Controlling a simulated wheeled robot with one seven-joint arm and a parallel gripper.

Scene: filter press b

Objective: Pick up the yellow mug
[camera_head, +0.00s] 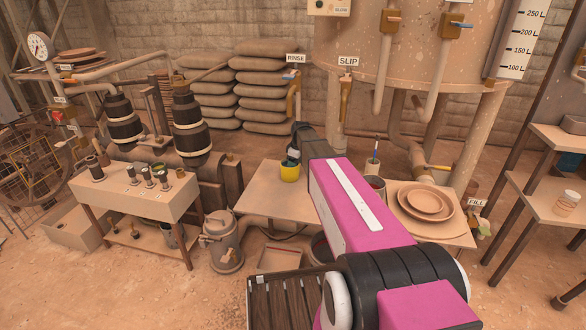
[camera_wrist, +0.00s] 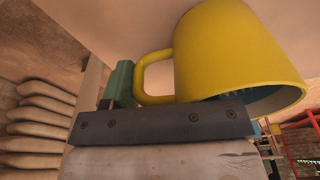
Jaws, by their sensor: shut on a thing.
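The gripper is shut on the mug. Whether the mug's base touches the table cannot be told.
The middle table (camera_head: 258,205) has bare room left of and in front of the mug. A lidded metal can (camera_head: 222,243) stands on the floor left of the table. Tap pipes hang behind.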

